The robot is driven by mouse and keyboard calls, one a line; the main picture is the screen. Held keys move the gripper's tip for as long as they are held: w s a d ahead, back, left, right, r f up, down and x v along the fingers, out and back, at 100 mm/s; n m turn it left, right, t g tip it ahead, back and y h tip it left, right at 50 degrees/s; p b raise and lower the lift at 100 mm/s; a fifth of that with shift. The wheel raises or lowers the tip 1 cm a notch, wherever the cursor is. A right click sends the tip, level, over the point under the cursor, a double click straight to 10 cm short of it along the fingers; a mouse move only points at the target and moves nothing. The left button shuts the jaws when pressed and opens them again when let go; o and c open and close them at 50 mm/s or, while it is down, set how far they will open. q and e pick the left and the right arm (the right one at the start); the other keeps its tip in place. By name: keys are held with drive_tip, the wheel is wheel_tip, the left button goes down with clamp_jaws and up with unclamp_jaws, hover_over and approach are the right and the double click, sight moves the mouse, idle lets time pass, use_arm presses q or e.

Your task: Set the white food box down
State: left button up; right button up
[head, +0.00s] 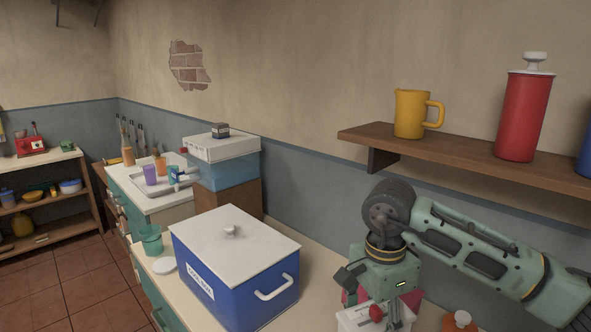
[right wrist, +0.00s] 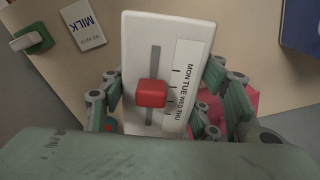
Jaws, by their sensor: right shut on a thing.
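The white food box (right wrist: 145,55) has a red slider knob in a dark slot and a label with the days MON to THU. It fills the middle of the right wrist view, between the fingers of my right gripper (right wrist: 166,98), which is shut on it. In the head view the white box (head: 352,318) shows at the bottom edge below my right gripper (head: 378,288), partly cut off. I cannot tell whether its underside touches the counter (head: 322,275). My left gripper is not in view.
A blue cool box (head: 262,290) with a white lid stands left of my right gripper. An orange-topped jar (head: 459,321) is to the right. A pink thing (right wrist: 245,103) is partly hidden by the fingers. A shelf (head: 470,158) hangs above.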

drive_tip(key=d+r+n, duration=0.1)
drive_tip(key=r+n, duration=0.1)
drive_tip(key=n, duration=0.1)
drive_tip(key=d+r+n, duration=0.1)
drive_tip(key=r+n, duration=0.2)
drive_tip(key=n, duration=0.1)
drive_tip(key=d+r+n, duration=0.1)
drive_tip(key=r+n, duration=0.1)
drive_tip(key=n, duration=0.2)
drive_tip(key=shift+d+r, duration=0.15)
drive_tip(key=shift+d, duration=0.2)
drive_tip(key=shift+s+d+r+n, duration=0.15)
drive_tip(key=shift+r+n, duration=0.25)
drive_tip(key=shift+n, duration=0.3)
drive_tip(key=shift+d+r+n, duration=0.15)
drive_tip(key=shift+r+n, duration=0.2)
drive_tip(key=shift+n, duration=0.35)
